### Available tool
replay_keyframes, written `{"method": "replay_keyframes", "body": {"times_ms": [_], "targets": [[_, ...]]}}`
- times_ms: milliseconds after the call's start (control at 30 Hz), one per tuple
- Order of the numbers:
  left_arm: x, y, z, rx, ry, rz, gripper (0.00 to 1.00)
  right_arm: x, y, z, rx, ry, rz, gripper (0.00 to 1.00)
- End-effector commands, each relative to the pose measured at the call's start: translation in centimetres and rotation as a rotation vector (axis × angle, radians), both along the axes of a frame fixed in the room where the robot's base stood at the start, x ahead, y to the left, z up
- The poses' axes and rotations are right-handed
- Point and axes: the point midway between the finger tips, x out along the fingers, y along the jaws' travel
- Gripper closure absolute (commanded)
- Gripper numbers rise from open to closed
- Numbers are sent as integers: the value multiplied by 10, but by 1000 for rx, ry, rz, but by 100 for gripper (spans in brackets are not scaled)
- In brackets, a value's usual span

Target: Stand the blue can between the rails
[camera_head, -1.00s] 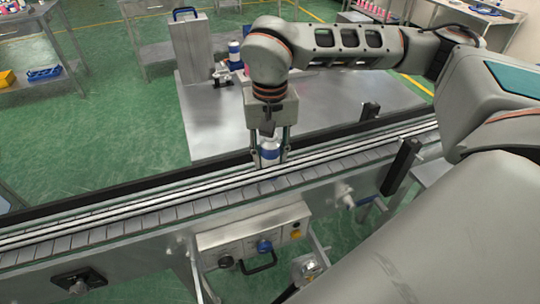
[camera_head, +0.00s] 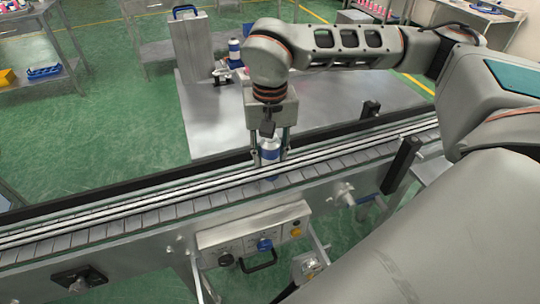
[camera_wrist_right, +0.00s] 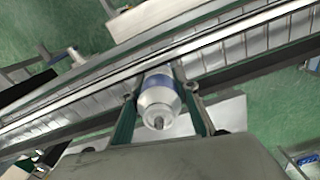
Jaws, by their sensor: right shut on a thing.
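The blue can (camera_head: 270,153), white and blue with a narrow top, is held upright at the conveyor's rails (camera_head: 190,189). My right gripper (camera_head: 270,158) points down from above and is shut on it. In the right wrist view the can (camera_wrist_right: 158,98) sits between the two fingers of the right gripper (camera_wrist_right: 160,92), its nozzle end toward the camera. The rails (camera_wrist_right: 210,52) run diagonally past the can there. The can's bottom is partly hidden behind the front rail, so I cannot tell whether it touches the belt. My left gripper is not in view.
A control box (camera_head: 254,240) with knobs hangs on the conveyor's front. A black post (camera_head: 402,165) stands to the right of the can. Behind the conveyor is a metal table (camera_head: 215,125) with another blue and white can (camera_head: 235,50). The belt to the left is clear.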

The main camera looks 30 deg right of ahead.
Motion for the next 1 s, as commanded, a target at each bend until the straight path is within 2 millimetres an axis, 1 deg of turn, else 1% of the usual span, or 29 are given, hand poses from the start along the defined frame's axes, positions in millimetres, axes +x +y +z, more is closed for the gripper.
{"method": "replay_keyframes", "body": {"times_ms": [267,300,333,367,667,767,867,967,1000], "targets": [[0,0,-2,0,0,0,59,0,0,-4,-1,0,0,91],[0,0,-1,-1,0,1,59,0,0,-3,0,0,0,62],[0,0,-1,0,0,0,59,0,0,-3,0,0,0,55],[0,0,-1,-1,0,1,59,0,0,-3,0,0,0,51],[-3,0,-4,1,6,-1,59,0,0,-3,0,0,0,51],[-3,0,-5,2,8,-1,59,0,0,1,0,-1,0,51],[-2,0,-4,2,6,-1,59,1,0,12,0,-3,-1,51],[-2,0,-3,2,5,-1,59,1,0,29,0,-5,0,51],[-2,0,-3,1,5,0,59,2,0,38,0,-5,-1,51]]}}
